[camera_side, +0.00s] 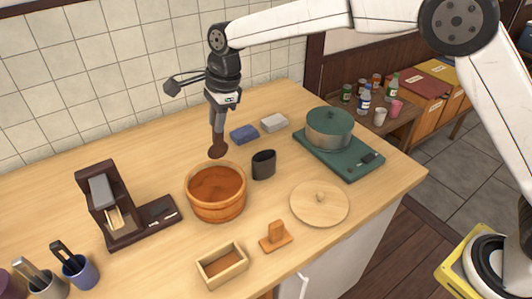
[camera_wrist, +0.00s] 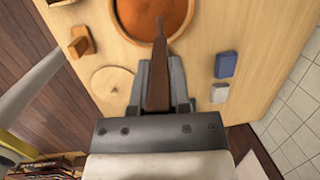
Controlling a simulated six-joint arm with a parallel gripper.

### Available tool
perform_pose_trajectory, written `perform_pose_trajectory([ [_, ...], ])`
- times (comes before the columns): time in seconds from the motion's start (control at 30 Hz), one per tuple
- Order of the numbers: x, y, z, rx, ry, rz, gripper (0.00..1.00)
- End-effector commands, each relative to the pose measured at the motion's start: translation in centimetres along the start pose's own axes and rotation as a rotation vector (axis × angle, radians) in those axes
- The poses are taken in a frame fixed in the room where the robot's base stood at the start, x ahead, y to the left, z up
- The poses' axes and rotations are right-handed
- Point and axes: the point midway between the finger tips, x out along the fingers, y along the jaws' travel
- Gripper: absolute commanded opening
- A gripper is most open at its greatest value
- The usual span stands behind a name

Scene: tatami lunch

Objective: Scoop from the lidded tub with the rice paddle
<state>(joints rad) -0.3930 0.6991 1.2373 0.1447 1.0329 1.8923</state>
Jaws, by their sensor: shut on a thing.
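The wooden tub (camera_side: 216,208) stands open on the counter, reddish-brown inside; I cannot tell what it holds. It also shows at the top of the wrist view (camera_wrist: 122,22). Its round pale lid (camera_side: 320,204) with a knob lies flat on the counter to its right, and it also shows in the wrist view (camera_wrist: 112,90). My gripper (camera_side: 219,114) is shut on the brown rice paddle (camera_side: 218,149), which points down. In the side view the paddle head appears just above the tub's far rim. In the wrist view the paddle (camera_wrist: 158,75) stands between the fingers (camera_wrist: 157,92).
A dark cup (camera_side: 264,166) stands close to the tub's right. Blue (camera_side: 244,134) and white (camera_side: 275,123) blocks lie behind. A green tray (camera_side: 346,168) bears a pot (camera_side: 330,128). A dark stand (camera_side: 113,215) is left; a small wooden box (camera_side: 222,267) is in front.

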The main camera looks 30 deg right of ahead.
Motion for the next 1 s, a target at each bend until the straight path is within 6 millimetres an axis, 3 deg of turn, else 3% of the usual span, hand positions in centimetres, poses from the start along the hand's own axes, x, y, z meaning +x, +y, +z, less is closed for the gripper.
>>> perform_pose_trajectory([
  [0.1,-0.2,0.5,1.6,-0.003,-0.010,-0.010,0.00],
  [0.23,-0.3,0.7,2.1,-0.001,-0.015,-0.015,0.00],
  [0.57,0.0,0.7,2.1,-0.001,-0.015,-0.015,0.00],
  [1.0,2.2,1.0,1.6,-0.001,-0.014,-0.014,0.00],
])
